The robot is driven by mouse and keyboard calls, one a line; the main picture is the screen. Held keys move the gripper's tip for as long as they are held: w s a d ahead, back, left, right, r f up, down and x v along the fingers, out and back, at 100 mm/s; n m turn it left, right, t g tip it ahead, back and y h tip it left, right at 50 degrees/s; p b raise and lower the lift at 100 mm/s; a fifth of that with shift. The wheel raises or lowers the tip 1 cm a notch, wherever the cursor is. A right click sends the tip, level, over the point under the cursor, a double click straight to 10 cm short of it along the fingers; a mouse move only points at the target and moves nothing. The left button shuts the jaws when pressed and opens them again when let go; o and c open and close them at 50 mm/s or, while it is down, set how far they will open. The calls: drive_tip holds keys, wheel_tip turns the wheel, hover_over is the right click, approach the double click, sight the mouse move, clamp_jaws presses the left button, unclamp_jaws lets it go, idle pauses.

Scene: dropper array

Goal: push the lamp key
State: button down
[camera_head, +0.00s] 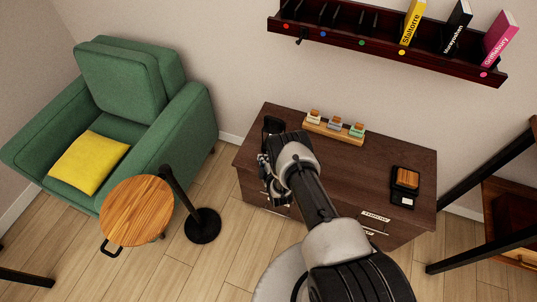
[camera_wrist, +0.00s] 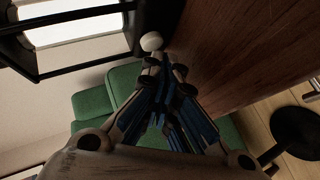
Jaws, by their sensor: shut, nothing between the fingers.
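A black-framed lamp (camera_head: 272,125) stands at the left end of the dark wooden desk (camera_head: 375,150), partly behind my gripper. In the wrist view the lamp's black frame (camera_wrist: 65,66) and bright white panel fill the upper left. A small round white knob (camera_wrist: 151,41), which looks like the lamp key, sits at its lower corner beside the desk wood. My gripper (camera_wrist: 165,66) is shut and empty, with its fingertips just below the knob in the picture. I cannot tell whether they touch it. In the head view my gripper (camera_head: 264,168) is at the desk's left front, hiding the key.
A wooden rack (camera_head: 323,130) with three small blocks stands at the desk's back. A black device (camera_head: 404,186) lies at the right. A wall shelf (camera_head: 375,45) holds books. A green armchair (camera_head: 125,78), round table (camera_head: 136,211) and black post base (camera_head: 202,226) stand left.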

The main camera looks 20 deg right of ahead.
drive_tip(key=shift+w, duration=0.1)
idle(0.6)
drive_tip(key=shift+w+d, duration=0.25)
drive_tip(key=shift+d, duration=0.05)
drive_tip(key=shift+s+a, duration=0.3)
drive_tip(key=shift+s, duration=0.1)
idle(0.3)
drive_tip(key=s+a+p, duration=0.1)
drive_tip(key=s+a, duration=0.1)
drive_tip(key=s+a+p, duration=0.1)
drive_tip(key=s, duration=0.1)
drive_tip(key=shift+s+a, duration=0.25)
drive_tip(key=shift+a, duration=0.15)
idle(0.4)
